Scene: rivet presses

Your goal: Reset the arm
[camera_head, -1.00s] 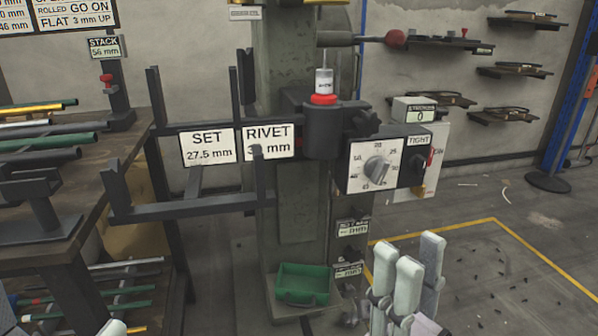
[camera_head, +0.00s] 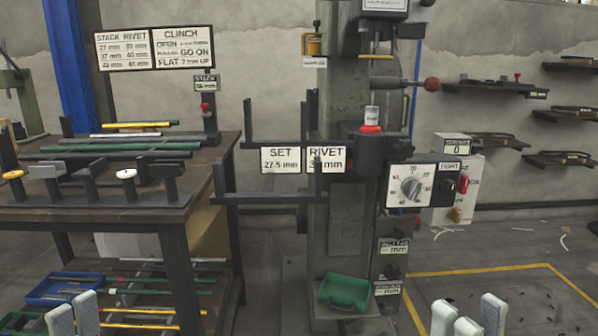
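My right gripper (camera_head: 468,316) shows at the bottom edge, right of the press, as pale fingertips pointing up with gaps between them. It looks open and nothing shows between its fingers. My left gripper (camera_head: 74,318) shows at the bottom left as two pale fingertips, side by side in front of the bench's lower shelf. The rest of it is cut off, so its opening is unclear. Both grippers are low in the picture and overlap no part of the press.
The rivet press (camera_head: 347,180) stands in the middle, with a dial box (camera_head: 423,187), a red-knobbed lever (camera_head: 432,84) and a green bin (camera_head: 344,293). A bench (camera_head: 150,209) with rods is at left. Black bracket arms (camera_head: 265,198) jut between them.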

